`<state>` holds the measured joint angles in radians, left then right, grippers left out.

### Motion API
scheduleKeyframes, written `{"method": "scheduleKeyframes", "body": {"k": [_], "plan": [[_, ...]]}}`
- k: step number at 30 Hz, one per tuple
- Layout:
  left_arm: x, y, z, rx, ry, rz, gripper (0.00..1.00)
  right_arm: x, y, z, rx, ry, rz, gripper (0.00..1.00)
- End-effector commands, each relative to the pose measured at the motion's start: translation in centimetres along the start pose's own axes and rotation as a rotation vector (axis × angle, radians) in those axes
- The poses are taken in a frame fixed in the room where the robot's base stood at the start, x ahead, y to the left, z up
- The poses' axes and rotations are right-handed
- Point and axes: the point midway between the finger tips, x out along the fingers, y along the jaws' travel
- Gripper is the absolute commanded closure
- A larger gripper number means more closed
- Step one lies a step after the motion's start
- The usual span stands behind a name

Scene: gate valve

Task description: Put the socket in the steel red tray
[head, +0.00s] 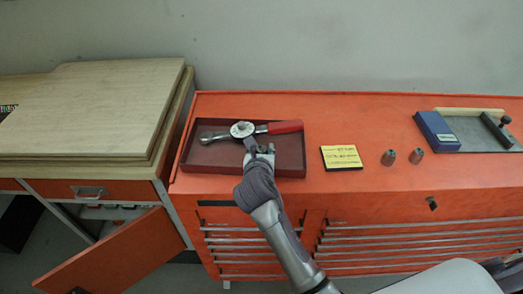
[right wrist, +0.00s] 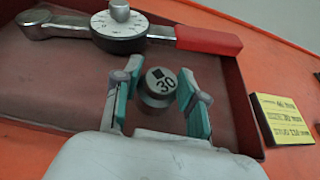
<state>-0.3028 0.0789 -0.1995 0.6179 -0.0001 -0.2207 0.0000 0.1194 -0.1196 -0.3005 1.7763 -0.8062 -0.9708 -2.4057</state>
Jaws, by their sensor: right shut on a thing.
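The dark red tray (head: 215,171) lies on the orange cabinet top, left of the middle in the head view. It also shows in the right wrist view (right wrist: 50,95). My right gripper (head: 261,149) is over the tray's right half. In the right wrist view its teal-padded fingers (right wrist: 159,80) are shut on a grey metal socket (right wrist: 159,86) marked 30. The socket is upright within the tray's outline; I cannot tell whether it touches the tray floor. The head view mostly hides it behind the gripper. My left gripper is not in view.
A torque wrench (head: 283,127) with a red handle lies along the tray's back. A yellow label card (head: 341,157) and two other sockets (head: 389,157) stand to the right. Further right is a blue box (head: 437,131). A wooden board (head: 95,105) is at left.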

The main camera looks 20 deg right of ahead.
Motion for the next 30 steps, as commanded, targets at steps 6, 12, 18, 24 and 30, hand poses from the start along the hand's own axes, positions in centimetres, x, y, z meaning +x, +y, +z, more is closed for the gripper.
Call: {"method": "scheduleKeyframes", "body": {"k": [6, 12, 18, 24, 30], "plan": [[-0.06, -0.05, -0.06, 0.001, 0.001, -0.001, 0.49, 0.25, -0.03, -0.53, 0.000, -0.003, 0.000, 1.00], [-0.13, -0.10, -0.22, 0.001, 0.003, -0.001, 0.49, 0.32, -0.04, -0.68, 0.000, -0.002, 0.000, 1.00], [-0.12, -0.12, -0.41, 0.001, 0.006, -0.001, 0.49, 0.37, -0.03, -0.86, 0.001, -0.001, 0.000, 0.33], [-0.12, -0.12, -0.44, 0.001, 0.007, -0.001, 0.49, 0.37, -0.03, -0.86, 0.001, -0.001, 0.000, 0.33], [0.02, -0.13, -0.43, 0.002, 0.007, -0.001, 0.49, 0.01, -0.04, -0.61, 0.000, -0.001, 0.000, 0.33]]}}
